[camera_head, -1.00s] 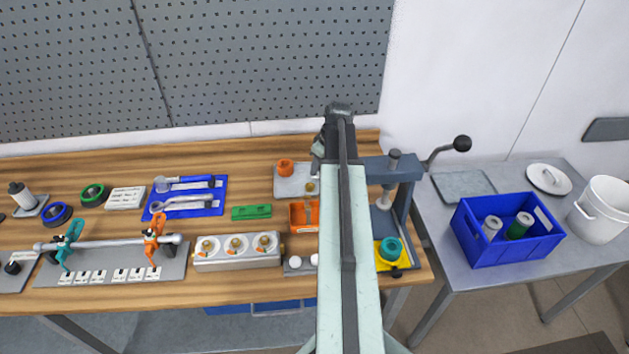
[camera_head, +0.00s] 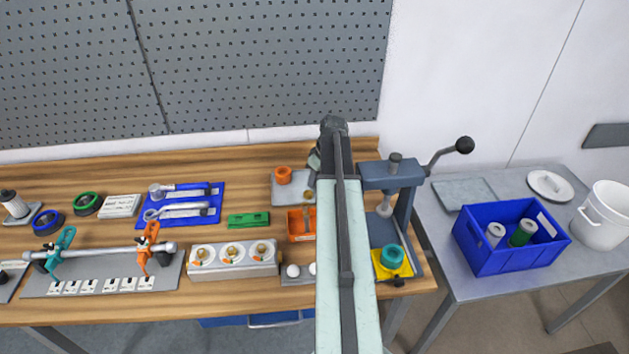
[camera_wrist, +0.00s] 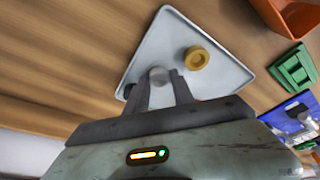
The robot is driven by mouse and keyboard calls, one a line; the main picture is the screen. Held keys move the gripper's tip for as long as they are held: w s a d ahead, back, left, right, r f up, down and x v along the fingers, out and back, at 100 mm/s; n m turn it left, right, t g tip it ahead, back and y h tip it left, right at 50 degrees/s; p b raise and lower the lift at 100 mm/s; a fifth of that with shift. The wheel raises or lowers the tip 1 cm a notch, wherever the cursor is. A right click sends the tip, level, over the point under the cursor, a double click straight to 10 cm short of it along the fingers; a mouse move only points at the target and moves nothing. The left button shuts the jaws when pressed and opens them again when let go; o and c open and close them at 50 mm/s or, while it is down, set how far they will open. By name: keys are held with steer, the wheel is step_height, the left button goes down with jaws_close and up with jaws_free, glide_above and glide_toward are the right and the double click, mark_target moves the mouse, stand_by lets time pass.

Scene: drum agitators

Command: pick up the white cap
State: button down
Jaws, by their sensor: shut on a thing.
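The white cap (camera_wrist: 158,74) shows in the wrist view as a small, pale, round top between the fingertips of my gripper (camera_wrist: 162,86). The fingers are shut on it. It is over a light grey tray (camera_wrist: 165,32), and I cannot tell whether it touches the tray. The same tray (camera_head: 296,183) shows in the head view at the back of the wooden bench, beside my arm. My arm hides the fingers and the held cap there.
A brass ring (camera_wrist: 197,58) lies close to the fingers on the tray. An orange cap (camera_head: 283,175) stands on its left part in the head view. An orange bin (camera_head: 293,226) is in front, a green block (camera_head: 249,219) to the left, and a grey press (camera_head: 405,195) to the right.

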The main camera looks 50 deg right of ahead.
step_height(320, 180, up, 10)
steer(key=p, duration=0.9)
steer(key=shift+f, duration=0.2)
